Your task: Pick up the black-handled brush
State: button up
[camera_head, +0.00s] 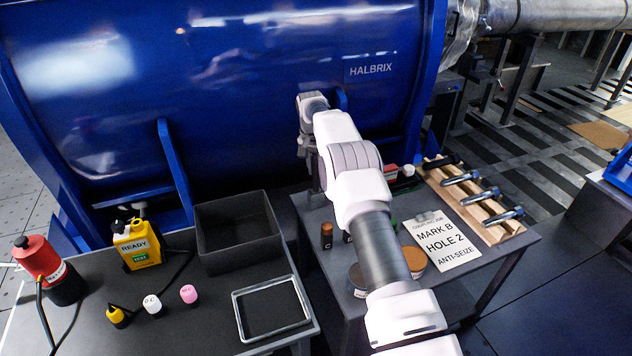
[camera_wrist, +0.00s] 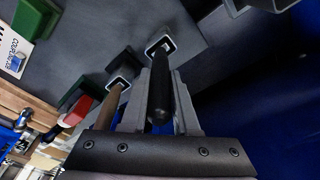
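The black-handled brush (camera_wrist: 158,90) shows in the wrist view as a dark handle with its rounded end towards the camera and its far end in a square, pale-rimmed holder (camera_wrist: 160,44). My gripper (camera_wrist: 162,76) has one finger on each side of this handle. A narrow gap seems to show beside the handle, so the fingers look open around it. In the head view my gripper (camera_head: 310,104) is in front of the blue drum, and I cannot make out the brush there.
A brown handle (camera_wrist: 112,104) stands in a similar holder close to the left finger. In the head view, a rack of bolts (camera_head: 478,196) and a lettered card (camera_head: 440,240) lie right of my arm. The blue drum (camera_head: 240,90) stands close behind.

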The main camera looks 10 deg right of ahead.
grip_shut()
